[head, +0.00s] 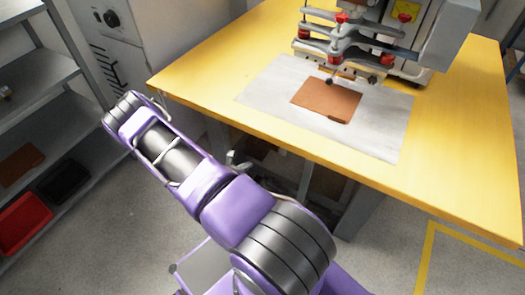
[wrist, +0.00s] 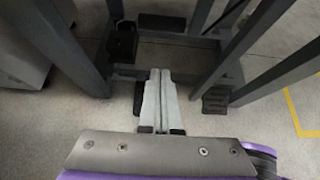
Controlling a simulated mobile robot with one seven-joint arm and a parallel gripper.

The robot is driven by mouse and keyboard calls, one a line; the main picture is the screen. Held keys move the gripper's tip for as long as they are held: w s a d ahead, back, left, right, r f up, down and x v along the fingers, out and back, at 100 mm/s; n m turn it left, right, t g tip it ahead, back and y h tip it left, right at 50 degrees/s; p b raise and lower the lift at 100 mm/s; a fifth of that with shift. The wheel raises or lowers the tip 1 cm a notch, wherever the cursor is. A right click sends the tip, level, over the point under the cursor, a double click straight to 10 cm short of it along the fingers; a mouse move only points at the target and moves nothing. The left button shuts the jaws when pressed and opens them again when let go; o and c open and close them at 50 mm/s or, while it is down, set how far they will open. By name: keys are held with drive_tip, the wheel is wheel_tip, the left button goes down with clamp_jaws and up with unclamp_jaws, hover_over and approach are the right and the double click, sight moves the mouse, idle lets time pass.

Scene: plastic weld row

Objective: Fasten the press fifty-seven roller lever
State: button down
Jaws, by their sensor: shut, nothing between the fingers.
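A welding press (head: 345,40) with red knobs stands at the back of the yellow table in the head view. Below its head a brown sheet (head: 325,100) lies on a pale grey mat. A small dark ball-ended part (head: 330,80) hangs just over the sheet; I cannot tell if it is the roller lever. No press number is readable. My gripper (wrist: 160,131) is shut and empty in the wrist view, pointing at the floor and the table's underframe. In the head view my arm reaches left, in front of the table's edge and apart from the press.
The yellow table (head: 455,140) has clear surface at the right and left. Grey shelves (head: 70,120) at the left hold a red bin (head: 24,222) and a black bin (head: 64,181). In the wrist view, grey table legs (wrist: 262,45) and a foot pedal (wrist: 216,101) stand near my gripper.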

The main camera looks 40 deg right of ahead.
drive_tip(key=d+r+b+x, duration=0.1)
drive_tip(key=r+b+x, duration=0.1)
drive_tip(key=x, duration=1)
drive_tip(key=shift+w+d+b, duration=0.35)
drive_tip(key=shift+w+d, duration=0.05)
drive_tip(key=shift+d, duration=0.2)
drive_tip(key=shift+s, duration=0.15)
